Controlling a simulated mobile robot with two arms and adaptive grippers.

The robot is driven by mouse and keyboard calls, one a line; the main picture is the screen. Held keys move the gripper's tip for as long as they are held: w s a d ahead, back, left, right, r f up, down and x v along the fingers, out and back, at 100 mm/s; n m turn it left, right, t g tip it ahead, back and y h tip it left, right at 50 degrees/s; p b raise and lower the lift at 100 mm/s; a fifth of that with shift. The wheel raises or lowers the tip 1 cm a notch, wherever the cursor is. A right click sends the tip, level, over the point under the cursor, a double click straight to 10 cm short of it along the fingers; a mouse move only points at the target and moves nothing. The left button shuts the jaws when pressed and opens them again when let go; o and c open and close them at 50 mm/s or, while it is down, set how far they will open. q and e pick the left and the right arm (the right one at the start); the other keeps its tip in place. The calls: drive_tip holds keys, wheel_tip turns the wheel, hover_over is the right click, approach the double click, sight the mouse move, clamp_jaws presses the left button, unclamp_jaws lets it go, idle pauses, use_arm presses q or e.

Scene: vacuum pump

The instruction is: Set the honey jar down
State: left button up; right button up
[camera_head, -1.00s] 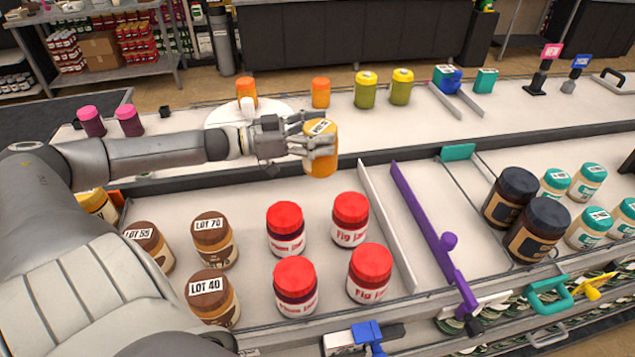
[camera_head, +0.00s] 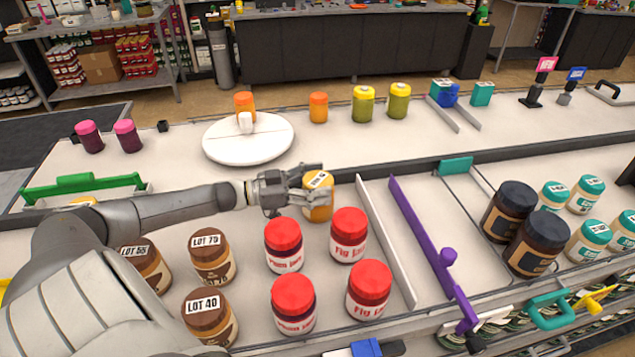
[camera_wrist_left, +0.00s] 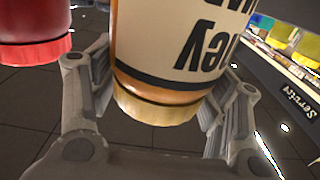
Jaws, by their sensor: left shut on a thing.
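The honey jar (camera_head: 319,205) is amber with a yellow lid and a white label on top. My left gripper (camera_head: 316,188) is shut on it, with its fingers around the jar's upper part. The jar is upright behind the red-lidded jars, left of the white divider. I cannot tell whether its base touches the shelf. In the left wrist view the honey jar (camera_wrist_left: 180,50) fills the space between the gripper's fingers (camera_wrist_left: 160,100), and part of its label shows. My right gripper is not in view.
Several red-lidded jam jars (camera_head: 349,235) stand just in front. Brown-lidded jars (camera_head: 210,257) stand to the left. A white divider (camera_head: 386,240) and a purple divider (camera_head: 425,230) run to the right. A white turntable (camera_head: 248,140) lies behind.

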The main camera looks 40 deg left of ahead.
use_arm(q)
drive_tip(key=o, duration=1.4)
drive_tip(key=shift+c, duration=0.2)
drive_tip(key=shift+s, duration=0.1)
